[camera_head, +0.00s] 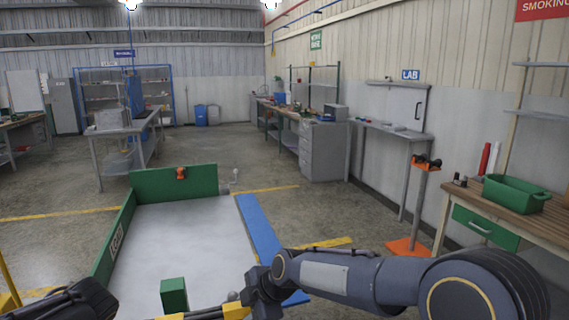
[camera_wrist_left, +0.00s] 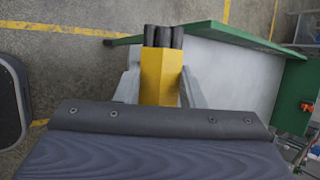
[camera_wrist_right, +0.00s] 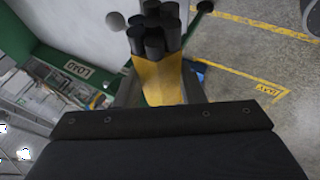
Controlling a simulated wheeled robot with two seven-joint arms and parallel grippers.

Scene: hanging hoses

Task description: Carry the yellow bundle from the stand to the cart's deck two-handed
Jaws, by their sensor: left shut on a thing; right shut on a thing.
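The yellow bundle (camera_head: 236,311), black hoses in yellow wraps, shows only partly at the bottom of the head view, in front of the cart's near end. My left gripper (camera_wrist_left: 160,92) is shut on one yellow wrap (camera_wrist_left: 160,72), with black hose ends beyond it. My right gripper (camera_wrist_right: 160,92) is shut on another yellow wrap (camera_wrist_right: 158,78), with several black ends past it. The cart's pale deck (camera_head: 185,245) lies ahead, bare in its middle, with green walls at the far end and left. The bundle's height over the deck is hard to tell.
A green block (camera_head: 174,295) stands at the deck's near end. A small orange item (camera_head: 181,173) is on the far green wall. A blue strip (camera_head: 262,235) runs along the cart's right. An orange-based stand (camera_head: 412,215) and a wooden bench (camera_head: 500,195) are at right.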

